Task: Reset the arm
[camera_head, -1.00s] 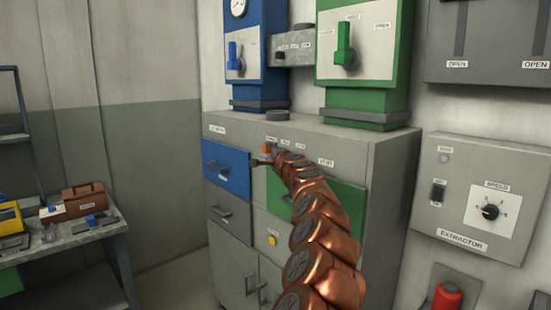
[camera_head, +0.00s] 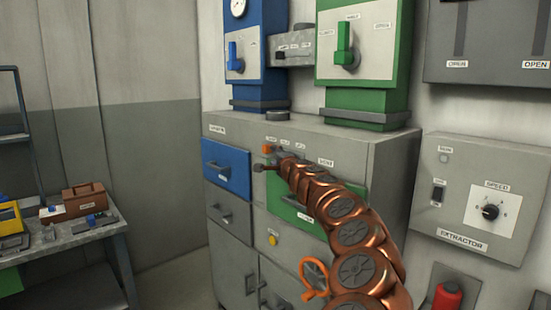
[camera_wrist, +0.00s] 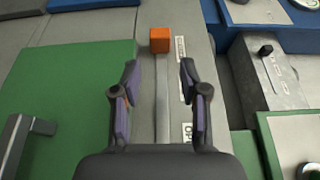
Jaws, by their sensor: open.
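My gripper (camera_head: 264,165) is at the end of my copper arm, in front of the upper part of the grey cabinet. In the wrist view its two dark fingers (camera_wrist: 160,78) stand apart with nothing between them. A small orange block (camera_wrist: 160,40) shows just beyond the fingertips; it looks like the orange knob (camera_head: 267,149) by the cabinet's top panel. Whether a finger touches it I cannot tell. My arm hides part of the green drawer front (camera_head: 285,209).
The grey cabinet (camera_head: 385,190) carries a blue drawer (camera_head: 226,168) and a yellow button (camera_head: 272,240). The extractor box (camera_head: 466,220) is at right, a bench (camera_head: 95,236) at left. Floor between is clear.

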